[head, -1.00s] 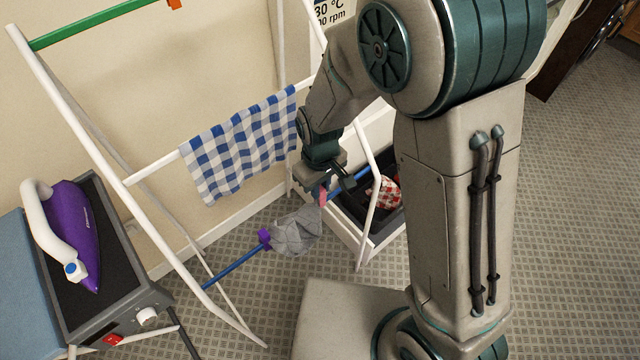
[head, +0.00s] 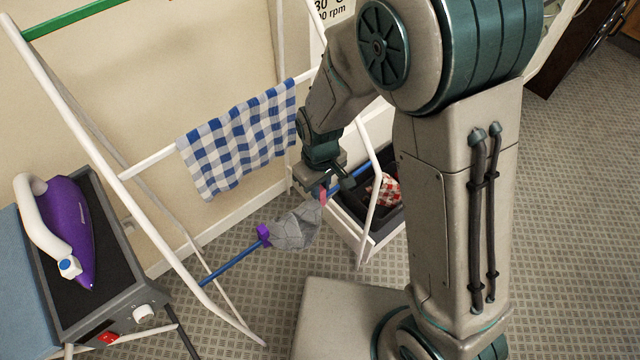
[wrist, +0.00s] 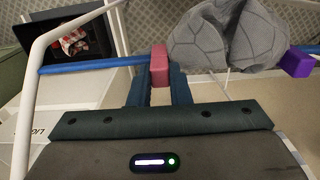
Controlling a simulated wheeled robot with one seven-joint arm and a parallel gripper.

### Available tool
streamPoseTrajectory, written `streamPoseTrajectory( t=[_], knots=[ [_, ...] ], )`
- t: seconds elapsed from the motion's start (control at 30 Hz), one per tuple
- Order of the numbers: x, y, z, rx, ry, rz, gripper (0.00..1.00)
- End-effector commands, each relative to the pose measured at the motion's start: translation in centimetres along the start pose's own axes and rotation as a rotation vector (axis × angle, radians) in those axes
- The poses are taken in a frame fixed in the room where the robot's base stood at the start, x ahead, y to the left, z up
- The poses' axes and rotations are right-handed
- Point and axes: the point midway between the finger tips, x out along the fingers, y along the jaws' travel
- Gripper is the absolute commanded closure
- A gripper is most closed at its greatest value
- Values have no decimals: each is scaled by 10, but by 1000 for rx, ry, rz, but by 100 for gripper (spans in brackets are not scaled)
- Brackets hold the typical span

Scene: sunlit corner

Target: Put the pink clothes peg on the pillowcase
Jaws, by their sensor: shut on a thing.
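The pink clothes peg (head: 323,197) is held upright between the fingers of my gripper (wrist: 159,88), which is shut on it. In the wrist view the peg (wrist: 159,65) overlaps the blue rail of the drying rack (wrist: 95,66), close beside the pillowcase's edge. I cannot tell whether it grips the rail or cloth. The grey pillowcase (head: 297,228) with dark lines hangs bunched over the blue rail; it also shows in the wrist view (wrist: 225,38). A purple peg (head: 263,235) sits at its other end, also visible in the wrist view (wrist: 296,62).
A blue-and-white checked cloth (head: 240,140) hangs on a white rail behind. A white rack leg (head: 368,195) stands right of my gripper. Beyond it is an open drawer (head: 375,235) holding a red-and-white cloth (head: 384,189). A purple iron (head: 68,225) stands at left.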

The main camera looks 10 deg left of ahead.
Motion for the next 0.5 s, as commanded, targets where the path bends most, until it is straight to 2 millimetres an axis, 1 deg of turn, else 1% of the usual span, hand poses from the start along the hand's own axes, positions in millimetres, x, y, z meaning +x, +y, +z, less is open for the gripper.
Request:
streamPoseTrajectory(
  t=[0.17,0.47,0.5],
  knots=[
    [4,0,0,0,0,0,94],
    [4,0,0,0,0,0,94],
    [4,0,0,0,0,0,75]
  ],
)
